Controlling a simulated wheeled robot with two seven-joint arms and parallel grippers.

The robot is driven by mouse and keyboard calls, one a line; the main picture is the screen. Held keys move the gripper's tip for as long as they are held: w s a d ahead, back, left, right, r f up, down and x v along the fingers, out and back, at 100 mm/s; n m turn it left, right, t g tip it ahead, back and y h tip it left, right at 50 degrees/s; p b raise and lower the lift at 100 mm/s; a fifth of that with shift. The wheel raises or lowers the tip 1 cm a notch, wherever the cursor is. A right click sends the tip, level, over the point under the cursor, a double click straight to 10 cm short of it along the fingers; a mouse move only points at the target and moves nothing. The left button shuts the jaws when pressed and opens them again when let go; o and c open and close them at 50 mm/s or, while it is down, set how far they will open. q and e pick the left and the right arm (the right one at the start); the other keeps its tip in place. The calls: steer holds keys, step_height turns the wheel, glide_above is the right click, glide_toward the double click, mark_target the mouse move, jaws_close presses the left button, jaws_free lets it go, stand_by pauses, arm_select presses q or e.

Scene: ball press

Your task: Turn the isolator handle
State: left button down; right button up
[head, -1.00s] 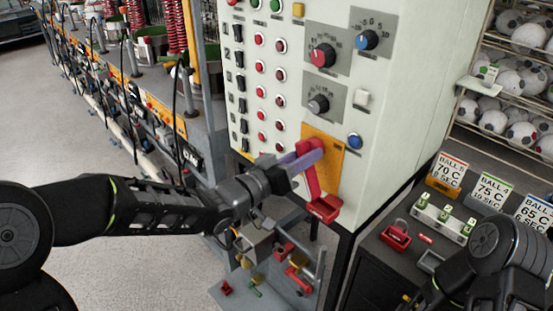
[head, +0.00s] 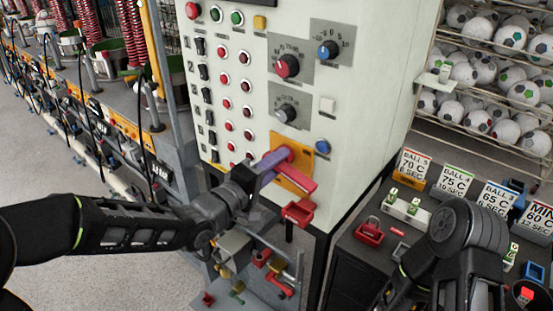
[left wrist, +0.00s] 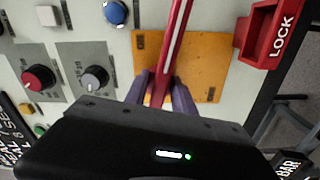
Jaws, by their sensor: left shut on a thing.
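The isolator handle (head: 298,180) is a red lever on an orange plate (head: 304,170) low on the pale control cabinet. In the head view it slants down to the right from its upper end. My left gripper (head: 273,164) is shut on the handle, its purple fingers beside it. In the left wrist view the red handle (left wrist: 174,48) runs up between the two purple fingers (left wrist: 163,88) over the orange plate. A red block marked LOCK (left wrist: 268,35) is close by; it hangs below the plate in the head view (head: 299,212). My right gripper is not seen; only my right arm shows.
Dials (head: 287,66) and several buttons are above the handle. Valves and pipes (head: 270,268) lie below my left gripper. Open floor (head: 110,270) is at the left.

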arm_select(q)
steer(key=shift+r+n+p, duration=0.1)
steer(key=shift+n+p, duration=0.4)
steer(key=shift+n, duration=0.7)
steer(key=c, duration=1.4)
jaws_free()
steer(key=shift+o, duration=0.2)
steer(key=b+v, duration=0.1)
steer(key=v, duration=0.6)
steer(key=shift+s+a, duration=0.25)
